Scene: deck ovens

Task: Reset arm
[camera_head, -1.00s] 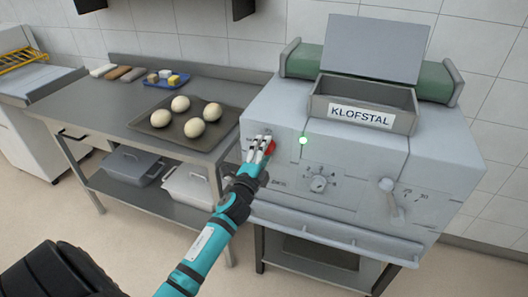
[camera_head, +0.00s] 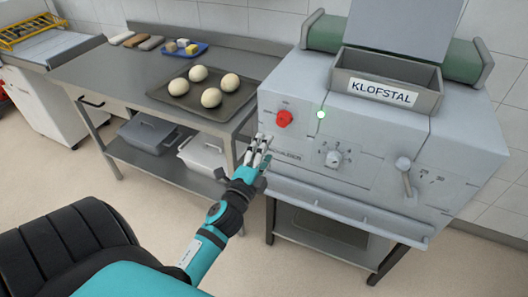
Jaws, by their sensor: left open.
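My left gripper (camera_head: 258,150) is open and empty at the end of my teal and black arm. It is in front of the left edge of the grey machine (camera_head: 450,160), below and left of the red knob (camera_head: 284,118). It appears apart from the knob, which is now fully visible. A green light (camera_head: 320,114) glows right of the knob. My right gripper is not in view.
A dark tray (camera_head: 221,119) with several dough balls lies on the steel table (camera_head: 120,74) left of the machine. A blue tray (camera_head: 186,48) stands behind. A lever (camera_head: 405,177) and dial (camera_head: 333,158) stick out of the machine front. Floor is free at left.

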